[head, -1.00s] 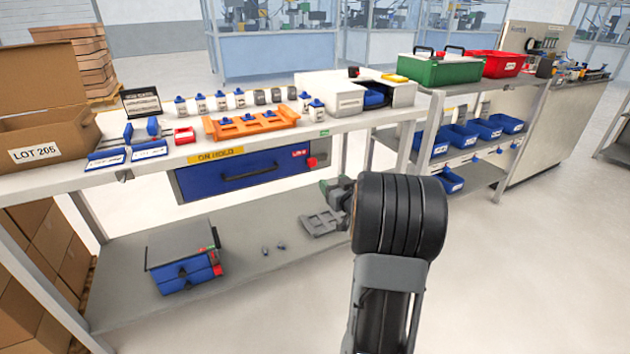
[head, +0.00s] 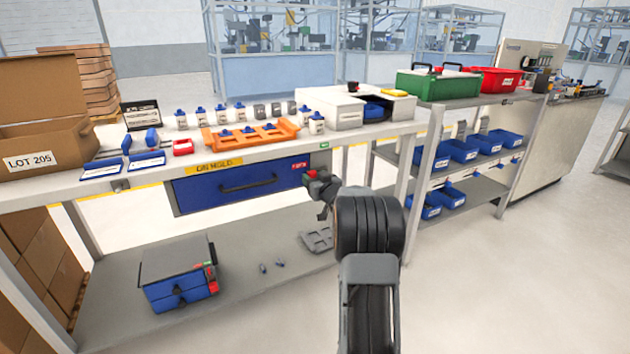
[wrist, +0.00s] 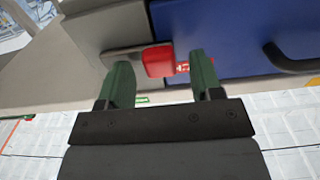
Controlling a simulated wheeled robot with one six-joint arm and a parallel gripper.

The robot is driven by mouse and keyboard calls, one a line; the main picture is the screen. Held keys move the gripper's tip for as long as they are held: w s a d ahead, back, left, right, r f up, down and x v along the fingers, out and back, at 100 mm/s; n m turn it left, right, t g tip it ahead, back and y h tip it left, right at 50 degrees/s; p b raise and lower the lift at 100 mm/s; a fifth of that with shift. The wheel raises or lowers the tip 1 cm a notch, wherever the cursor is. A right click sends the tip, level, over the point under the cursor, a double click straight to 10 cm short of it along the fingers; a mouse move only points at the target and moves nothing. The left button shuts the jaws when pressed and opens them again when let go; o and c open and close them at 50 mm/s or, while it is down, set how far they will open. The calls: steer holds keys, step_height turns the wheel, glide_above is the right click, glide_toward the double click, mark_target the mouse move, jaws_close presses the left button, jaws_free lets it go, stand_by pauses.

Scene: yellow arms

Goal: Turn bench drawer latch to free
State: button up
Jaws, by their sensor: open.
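The blue bench drawer (head: 238,185) hangs under the bench top, with a dark bar handle on its front. It also shows in the wrist view (wrist: 225,32), with part of the handle at right. The red latch (wrist: 158,61) sits at the drawer's edge on a dark mount. My gripper (wrist: 157,75) is open, with one green finger on each side of the latch's lower part. I cannot tell whether either finger touches it. In the head view my gripper (head: 318,182) is at the drawer's right end, and it partly hides the latch there.
The bench top (head: 60,195) holds an orange rack (head: 250,136), small bottles and a cardboard box (head: 45,130). A blue drawer unit (head: 180,272) and a grey bracket (head: 317,240) lie on the lower shelf. A shelf with blue bins (head: 462,150) stands at right.

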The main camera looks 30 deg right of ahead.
steer(key=shift+w, duration=0.25)
jaws_close()
stand_by(0.5)
